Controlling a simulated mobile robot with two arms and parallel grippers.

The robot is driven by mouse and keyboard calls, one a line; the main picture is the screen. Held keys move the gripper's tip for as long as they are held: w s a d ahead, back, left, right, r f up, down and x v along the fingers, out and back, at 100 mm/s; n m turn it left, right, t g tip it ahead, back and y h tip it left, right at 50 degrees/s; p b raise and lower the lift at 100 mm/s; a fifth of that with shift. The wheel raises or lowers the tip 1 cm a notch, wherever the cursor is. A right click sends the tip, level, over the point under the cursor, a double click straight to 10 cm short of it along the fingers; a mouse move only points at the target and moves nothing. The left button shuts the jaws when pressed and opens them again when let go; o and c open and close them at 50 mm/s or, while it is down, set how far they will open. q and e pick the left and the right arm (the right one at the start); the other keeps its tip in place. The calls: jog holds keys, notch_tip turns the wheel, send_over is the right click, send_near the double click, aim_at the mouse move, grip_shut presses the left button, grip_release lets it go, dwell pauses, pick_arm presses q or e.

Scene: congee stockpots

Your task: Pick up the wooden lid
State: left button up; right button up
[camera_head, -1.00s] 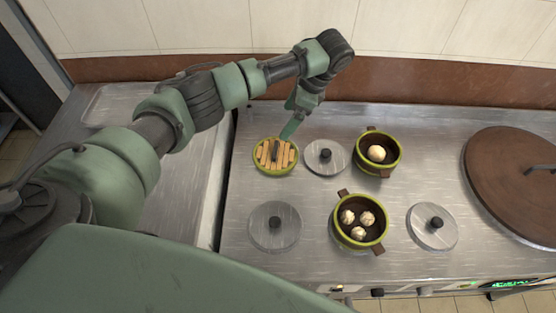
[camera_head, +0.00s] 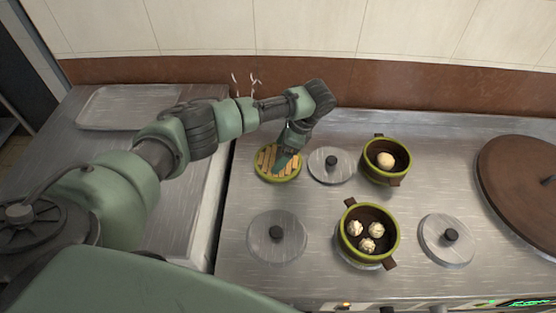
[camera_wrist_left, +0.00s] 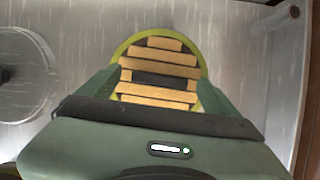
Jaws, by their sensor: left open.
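The wooden lid (camera_head: 267,157) is a round disc with pale slats and a green rim, lying at the back left of the steel stove top. In the left wrist view the lid (camera_wrist_left: 158,58) shows ahead of the fingers, with a dark handle bar across its middle. My left gripper (camera_head: 285,164) is low over the lid in the head view. Its fingers (camera_wrist_left: 155,82) are spread to either side of the slats in the wrist view, with nothing held. Whether they touch the lid I cannot tell. My right gripper is not in view.
A green pot with one bun (camera_head: 386,160) and a green pot with several buns (camera_head: 368,233) stand to the right. Round metal covers (camera_head: 331,165), (camera_head: 277,237), (camera_head: 446,240) lie around them. A large brown lid (camera_head: 520,185) is at far right. A metal tray (camera_head: 130,108) is at left.

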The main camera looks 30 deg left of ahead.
pick_arm(q)
jog(key=shift+f, duration=0.15)
jog(key=c, duration=1.5)
jog(key=shift+o, duration=0.2)
